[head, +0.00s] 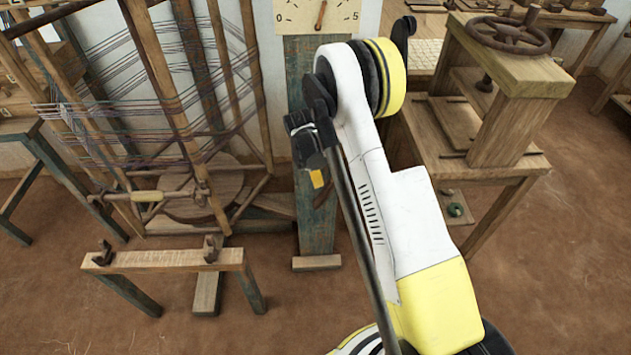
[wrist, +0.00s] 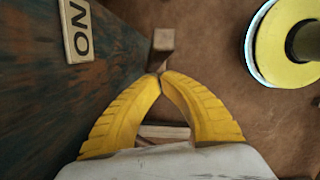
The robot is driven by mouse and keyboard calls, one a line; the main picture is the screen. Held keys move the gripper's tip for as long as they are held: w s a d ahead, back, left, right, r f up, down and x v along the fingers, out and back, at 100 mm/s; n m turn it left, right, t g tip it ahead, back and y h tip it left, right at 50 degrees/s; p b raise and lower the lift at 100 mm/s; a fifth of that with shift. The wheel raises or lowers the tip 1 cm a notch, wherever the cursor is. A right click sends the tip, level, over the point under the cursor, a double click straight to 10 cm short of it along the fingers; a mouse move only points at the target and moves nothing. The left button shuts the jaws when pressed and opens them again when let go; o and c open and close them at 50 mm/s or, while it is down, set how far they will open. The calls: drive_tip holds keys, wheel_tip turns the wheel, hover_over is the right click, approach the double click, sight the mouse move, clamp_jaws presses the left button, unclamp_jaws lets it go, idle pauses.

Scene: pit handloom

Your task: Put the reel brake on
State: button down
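My gripper (wrist: 160,77) shows in the wrist view with its two yellow fingers meeting at the tips, nothing visible between the tips. Just beyond the tips a small wooden block or lever end (wrist: 163,40) sticks out beside a dark blue-green post; I cannot tell whether the tips touch it, or whether it is the reel brake. A pale plate reading "ON" (wrist: 78,30) is on the post at upper left. In the head view a yellow finger (head: 317,179) shows in front of the post (head: 316,225); my arm hides much around it.
A dial board (head: 293,16) marked 0 and 5 tops the post. A thread-wound reel frame (head: 175,110) stands to the left, with a low wooden stand (head: 165,259) in front. A bench with a handwheel (head: 508,35) stands at right. Front floor is bare.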

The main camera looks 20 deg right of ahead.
wheel_tip(320, 180, up, 12)
drive_tip(key=a, duration=0.2)
drive_tip(key=shift+a, duration=0.2)
drive_tip(key=shift+f, duration=0.15)
drive_tip(key=s+a+r+m+t+y, duration=0.15)
drive_tip(key=s+r+m, duration=0.3)
drive_tip(key=r, duration=0.45)
drive_tip(key=s+a+r+m+t+h, duration=0.1)
drive_tip(key=s+r+m+t, duration=0.15)
drive_tip(key=s+r, duration=0.45)
drive_tip(key=s+a+r+m+t+y, duration=0.1)
drive_tip(key=s+r+m, duration=0.1)
drive_tip(key=s+m, duration=0.3)
drive_tip(key=s+a+r+m+t, duration=0.2)
drive_tip(key=s+m, duration=0.2)
drive_tip(key=s, duration=0.7)
drive_tip(key=shift+r+m+y, duration=0.35)
drive_tip(key=shift+m, duration=0.05)
drive_tip(key=shift+s, duration=0.1)
